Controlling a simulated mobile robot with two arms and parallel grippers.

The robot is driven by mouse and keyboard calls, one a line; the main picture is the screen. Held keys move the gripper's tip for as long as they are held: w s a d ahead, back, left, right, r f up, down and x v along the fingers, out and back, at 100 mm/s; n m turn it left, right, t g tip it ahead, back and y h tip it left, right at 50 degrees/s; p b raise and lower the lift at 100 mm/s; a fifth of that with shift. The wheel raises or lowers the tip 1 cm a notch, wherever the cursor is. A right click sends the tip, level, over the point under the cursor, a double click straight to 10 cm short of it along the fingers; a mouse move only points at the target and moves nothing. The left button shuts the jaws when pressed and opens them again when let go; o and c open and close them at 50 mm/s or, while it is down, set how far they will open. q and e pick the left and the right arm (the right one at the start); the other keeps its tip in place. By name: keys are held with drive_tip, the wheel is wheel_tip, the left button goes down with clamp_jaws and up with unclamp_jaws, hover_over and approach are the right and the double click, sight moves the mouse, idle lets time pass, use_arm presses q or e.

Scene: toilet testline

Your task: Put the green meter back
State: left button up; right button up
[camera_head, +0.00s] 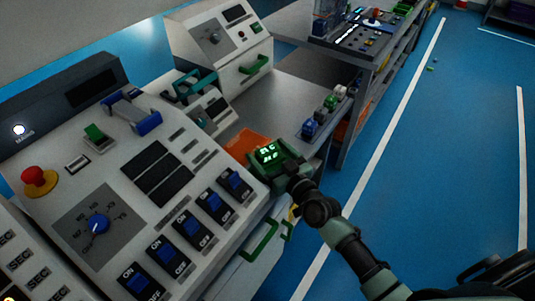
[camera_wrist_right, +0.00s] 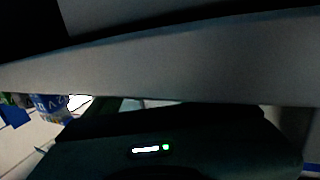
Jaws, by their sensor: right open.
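The green meter (camera_head: 266,153), a small box with lit green characters, is at the right edge of the large control console, beside an orange patch (camera_head: 246,142) on the bench. My right gripper (camera_head: 287,172) comes in from the lower right and is right at the meter, partly overlapping it. Its jaws are open; whether they touch the meter cannot be told. In the right wrist view a grey edge crosses the frame, with a dark body (camera_wrist_right: 160,150) below it carrying a white bar and a green light. My left gripper is not in view.
The sloped console (camera_head: 150,190) with a red knob, blue dial and blue switches fills the left. A white test box (camera_head: 222,45) stands behind. Small blue, green and white items (camera_head: 325,112) line the bench edge.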

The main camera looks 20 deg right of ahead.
drive_tip(key=shift+w+a, duration=0.15)
drive_tip(key=shift+w, duration=0.2)
drive_tip(key=shift+r, duration=0.1)
drive_tip(key=c, duration=1.8)
